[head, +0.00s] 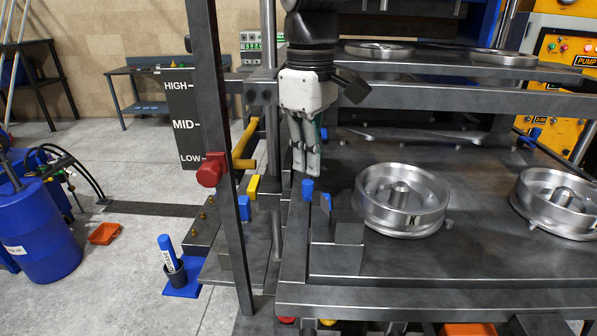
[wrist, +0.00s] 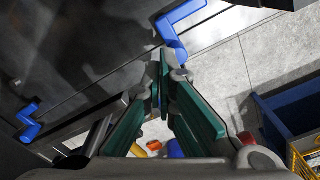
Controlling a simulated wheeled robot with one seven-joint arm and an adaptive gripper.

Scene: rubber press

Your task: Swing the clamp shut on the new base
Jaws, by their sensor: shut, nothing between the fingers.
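A round metal base (head: 402,222) with a central hub lies on the lower press plate, right of my gripper. A blue clamp handle (head: 307,189) stands at the plate's left edge, just below my fingertips. My gripper (head: 307,172) points down with its fingers together and nothing held. In the wrist view, a bent blue clamp (wrist: 176,35) lies just beyond my closed green-padded fingers (wrist: 165,72). Its lower end is close to the fingertips; whether they touch is unclear. Another blue clamp (wrist: 28,122) shows at the left. I cannot tell whether the clamp bears on the base.
A second metal base (head: 560,202) lies at the plate's right. An upper shelf (head: 440,68) with two rings is behind my gripper. A dark upright post (head: 228,170) with a red knob (head: 211,170) stands left. Open floor (head: 125,255) lies further left.

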